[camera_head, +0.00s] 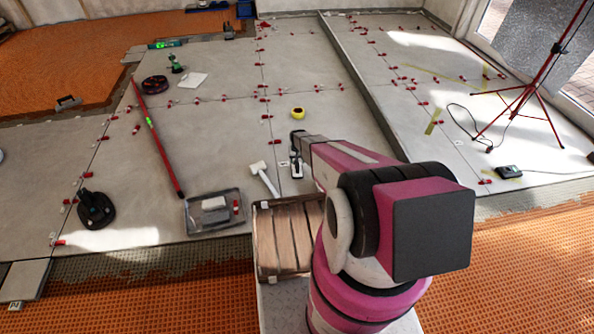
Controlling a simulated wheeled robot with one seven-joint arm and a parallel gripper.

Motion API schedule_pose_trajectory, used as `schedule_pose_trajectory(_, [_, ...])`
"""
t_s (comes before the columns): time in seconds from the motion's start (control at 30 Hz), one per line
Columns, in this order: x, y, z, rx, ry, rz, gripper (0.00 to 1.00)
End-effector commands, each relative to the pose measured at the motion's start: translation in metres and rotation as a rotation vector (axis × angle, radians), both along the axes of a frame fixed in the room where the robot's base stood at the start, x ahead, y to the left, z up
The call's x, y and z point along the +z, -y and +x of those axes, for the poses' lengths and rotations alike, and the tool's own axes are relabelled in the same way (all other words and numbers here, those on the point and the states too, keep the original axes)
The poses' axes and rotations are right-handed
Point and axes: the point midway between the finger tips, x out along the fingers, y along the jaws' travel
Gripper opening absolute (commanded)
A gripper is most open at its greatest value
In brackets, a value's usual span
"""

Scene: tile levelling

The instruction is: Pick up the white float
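A pale block (214,203), which may be the white float, lies in a shallow grey tray (229,192) near the front edge of the tiled floor. It is small here, and I cannot make out a handle for certain. A white, flat, square piece (193,80) lies farther back on the tiles; I cannot tell what it is. My gripper (296,168) reaches out over the tiles, to the right of the tray and apart from both pale things. Its fingers are too small and partly hidden to show whether they are open or shut.
A white-headed mallet (265,178) lies between the tray and my gripper. A wooden crate (285,238) stands in front. A long red level (158,140) ends near the tray. A yellow tape roll (298,113) and many red clips dot the tiles. A red tripod (525,92) stands right.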

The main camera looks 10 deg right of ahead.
Motion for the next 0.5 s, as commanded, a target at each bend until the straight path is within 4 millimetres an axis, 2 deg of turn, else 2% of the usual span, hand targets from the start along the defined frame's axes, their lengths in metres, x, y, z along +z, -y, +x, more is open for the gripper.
schedule_pose_trajectory(0.17, [-0.013, -0.001, 0.002, 0.0, 0.0, 0.0, 0.55])
schedule_pose_trajectory(0.4, [-0.046, -0.003, 0.003, 0.0, 0.0, 0.0, 0.55])
schedule_pose_trajectory(0.5, [-0.052, -0.003, 0.002, 0.0, 0.001, 0.0, 0.55])
